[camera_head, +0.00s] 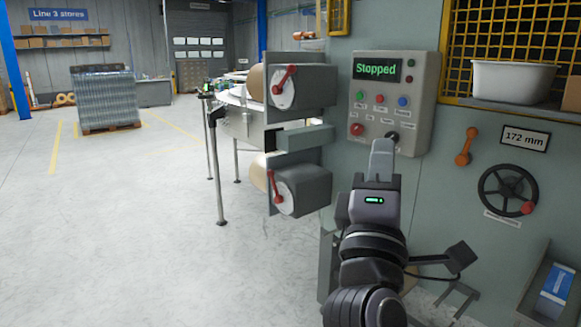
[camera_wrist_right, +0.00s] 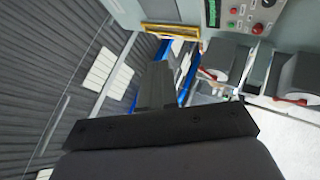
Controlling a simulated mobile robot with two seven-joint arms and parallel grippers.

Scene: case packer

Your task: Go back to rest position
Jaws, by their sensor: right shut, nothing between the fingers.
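My right gripper (camera_head: 382,150) is raised in front of the case packer, just below and beside its control panel (camera_head: 395,98). It is shut and empty. Its tip overlaps the panel's lower edge in the head view; I cannot tell whether it touches. In the right wrist view the closed fingers (camera_wrist_right: 157,85) point up and away from the panel (camera_wrist_right: 238,12). The panel's green display reads "Stopped", above several coloured buttons and a dark knob (camera_head: 392,137). My left gripper is not in view.
Two red-handled reel units (camera_head: 305,87) stick out left of the panel. A handwheel (camera_head: 508,193), an orange lever (camera_head: 465,147) and a white tub (camera_head: 513,80) are to the right. A conveyor (camera_head: 235,120) and a wrapped pallet (camera_head: 104,97) stand behind. The floor at left is clear.

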